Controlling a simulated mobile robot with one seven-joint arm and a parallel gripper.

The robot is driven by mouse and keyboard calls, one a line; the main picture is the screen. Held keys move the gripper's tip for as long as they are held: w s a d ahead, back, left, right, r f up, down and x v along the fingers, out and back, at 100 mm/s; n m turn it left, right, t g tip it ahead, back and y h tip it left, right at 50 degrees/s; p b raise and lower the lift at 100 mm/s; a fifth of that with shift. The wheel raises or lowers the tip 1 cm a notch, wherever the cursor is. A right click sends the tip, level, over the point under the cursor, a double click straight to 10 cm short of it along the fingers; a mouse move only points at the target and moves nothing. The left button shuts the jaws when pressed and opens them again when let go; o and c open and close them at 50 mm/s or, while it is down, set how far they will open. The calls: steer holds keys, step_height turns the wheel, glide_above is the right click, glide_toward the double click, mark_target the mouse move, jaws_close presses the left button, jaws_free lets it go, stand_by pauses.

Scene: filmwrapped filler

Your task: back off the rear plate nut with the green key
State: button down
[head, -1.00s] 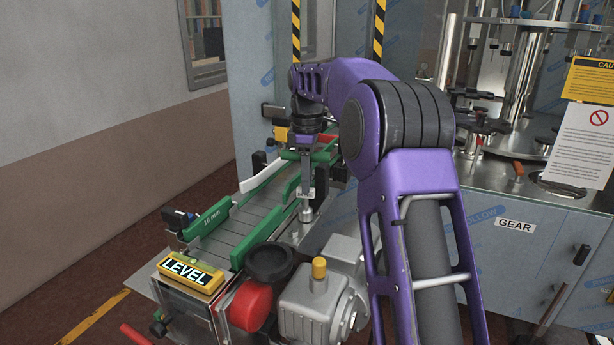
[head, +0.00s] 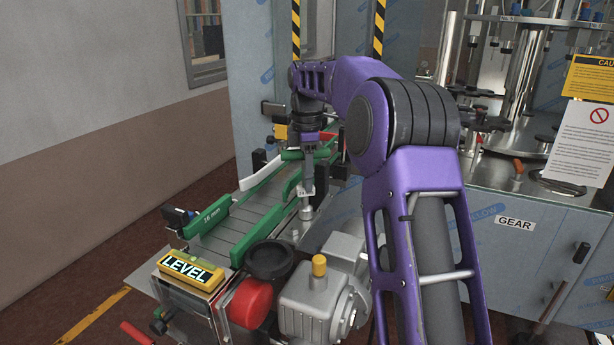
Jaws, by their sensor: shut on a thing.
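My gripper (head: 307,188) points down over the right side of the conveyor. It is shut on a slim, silver-ended thing (head: 306,212) that shows just below the fingers. It is small, and I cannot tell whether it is the green key or a fitting that the key sits on. A green bar (head: 291,155) shows just behind and left of the fingers; whether it is part of a key or of a guide is unclear. I cannot make out the rear plate nut; the arm and gripper cover part of that area.
Green guide rails (head: 249,243) line the conveyor (head: 212,242). A yellow LEVEL block (head: 188,271), a red knob (head: 250,303) and a grey motor (head: 312,300) with a yellow cap stand at the near end. A steel machine cabinet (head: 530,262) stands at right.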

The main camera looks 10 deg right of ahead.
steer(key=shift+n, duration=1.3)
steer(key=n, duration=0.3)
steer(key=shift+w, duration=0.1)
steer(key=shift+r+m, duration=0.15)
steer(key=shift+m, duration=0.25)
steer(key=shift+r, duration=2.9)
